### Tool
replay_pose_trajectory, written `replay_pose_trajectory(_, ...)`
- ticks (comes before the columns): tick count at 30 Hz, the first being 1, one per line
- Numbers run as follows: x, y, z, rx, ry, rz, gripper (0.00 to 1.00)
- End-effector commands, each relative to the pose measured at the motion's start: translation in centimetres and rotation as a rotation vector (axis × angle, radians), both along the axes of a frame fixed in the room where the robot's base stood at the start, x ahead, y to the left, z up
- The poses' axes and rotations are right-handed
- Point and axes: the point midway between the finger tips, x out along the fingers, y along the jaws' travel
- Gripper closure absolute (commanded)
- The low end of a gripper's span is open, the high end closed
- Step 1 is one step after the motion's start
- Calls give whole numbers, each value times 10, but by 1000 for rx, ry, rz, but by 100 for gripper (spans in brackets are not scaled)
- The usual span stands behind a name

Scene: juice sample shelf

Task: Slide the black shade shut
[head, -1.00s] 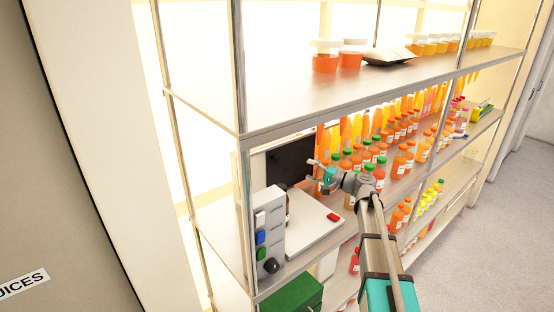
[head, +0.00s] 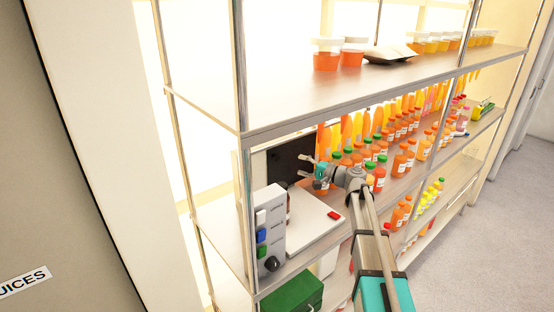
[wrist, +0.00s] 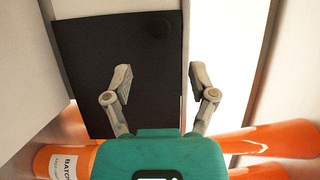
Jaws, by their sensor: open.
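The black shade (head: 284,162) is a flat dark panel at the back of the middle shelf bay. A bright white gap lies to the right, beyond a pale strip. My gripper (head: 314,168) is open and empty in front of the shade's right side. I see no contact.
A grey control box (head: 270,232) with coloured switches and a white plate (head: 312,226) with a red button stand left of my arm. Orange bottles (wrist: 270,140) lie close below my gripper in the wrist view. The upper shelf (head: 330,92) runs above the arm.

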Motion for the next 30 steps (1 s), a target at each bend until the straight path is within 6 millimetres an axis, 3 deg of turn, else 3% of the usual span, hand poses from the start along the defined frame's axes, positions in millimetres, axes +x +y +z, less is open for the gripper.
replay_pose_trajectory(18,43,79,0,0,0,1,27)
replay_pose_trajectory(30,49,91,0,0,0,-1,27)
